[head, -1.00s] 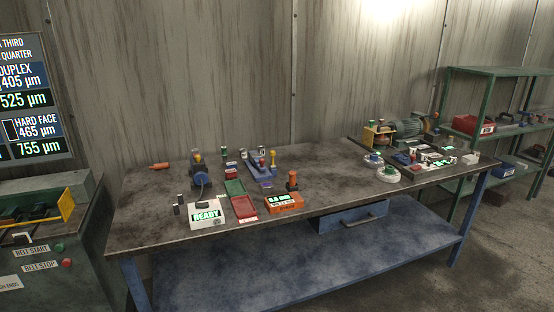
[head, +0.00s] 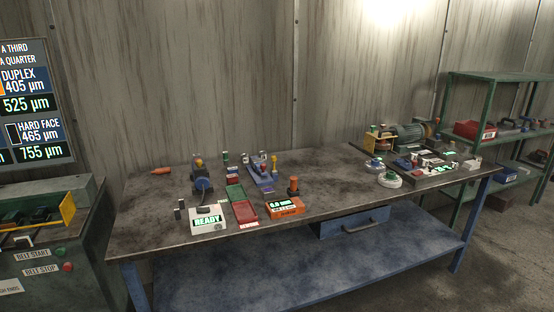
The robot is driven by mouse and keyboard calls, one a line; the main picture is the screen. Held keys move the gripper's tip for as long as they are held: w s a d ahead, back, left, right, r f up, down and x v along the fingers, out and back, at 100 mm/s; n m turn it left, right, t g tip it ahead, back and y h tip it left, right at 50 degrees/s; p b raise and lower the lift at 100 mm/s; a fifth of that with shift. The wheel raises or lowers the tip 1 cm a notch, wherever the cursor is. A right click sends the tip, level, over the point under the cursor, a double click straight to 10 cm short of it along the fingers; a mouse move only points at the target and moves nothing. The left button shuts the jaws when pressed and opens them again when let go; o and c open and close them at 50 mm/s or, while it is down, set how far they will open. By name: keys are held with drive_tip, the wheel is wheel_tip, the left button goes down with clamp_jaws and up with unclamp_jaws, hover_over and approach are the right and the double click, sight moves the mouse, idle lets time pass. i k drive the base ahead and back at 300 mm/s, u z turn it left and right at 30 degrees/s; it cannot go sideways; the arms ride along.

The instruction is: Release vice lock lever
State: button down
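A long, low blue fixture (head: 260,179) stands at the back middle of the workbench. It looks like the vice, but it is too small to be sure. An upright yellow-topped handle (head: 274,160) stands at its right side, and a small red part shows near its middle. I cannot tell which part is the lock lever or how it is set. A blue round-bodied device (head: 203,186) with a yellowish top stands to its left. My gripper is not in view.
The workbench (head: 330,185) has free room at its middle and left. A READY box (head: 208,218), green tray (head: 235,192), red tray (head: 245,211) and orange gauge (head: 285,207) stand in front. A motor (head: 405,132) and small devices crowd the right end. A cabinet (head: 55,240) is at left.

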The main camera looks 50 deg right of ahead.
sight(274, 158)
drive_tip(key=u, duration=0.5)
drive_tip(key=k, duration=1.7)
drive_tip(key=z, duration=0.8)
drive_tip(key=i, duration=1)
drive_tip(key=z, duration=0.05)
